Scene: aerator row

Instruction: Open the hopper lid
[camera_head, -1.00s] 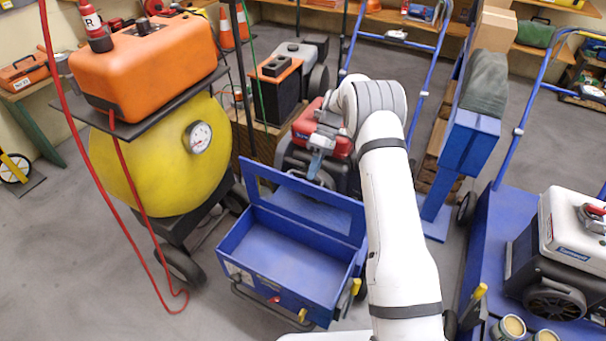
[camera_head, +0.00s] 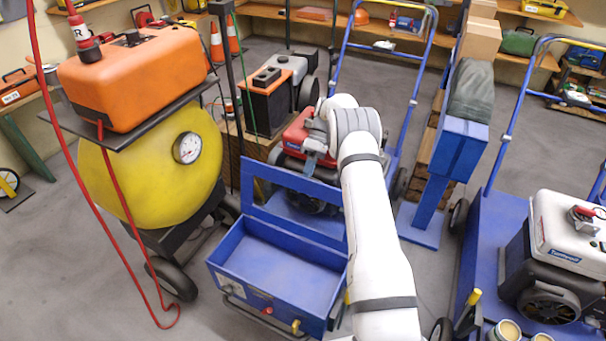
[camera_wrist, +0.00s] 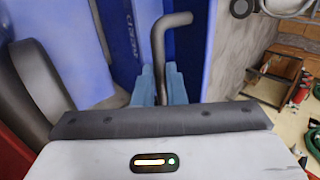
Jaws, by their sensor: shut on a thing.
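The blue hopper (camera_head: 275,262) stands in the middle of the head view, its open top showing an empty-looking inside. My gripper (camera_head: 312,165) is beyond the lid's upper edge, partly hidden by my wrist. In the wrist view, its light-blue fingers (camera_wrist: 158,84) are shut on a dark bent bar handle (camera_wrist: 158,45) next to blue surfaces. The join between handle and lid cannot be made out.
A yellow drum (camera_head: 150,190) carrying an orange tank stands left of the hopper, with a red hose hanging down. A red machine (camera_head: 298,135) is just behind my gripper. A blue cart (camera_head: 485,235) stands right. Grey floor is clear at front left.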

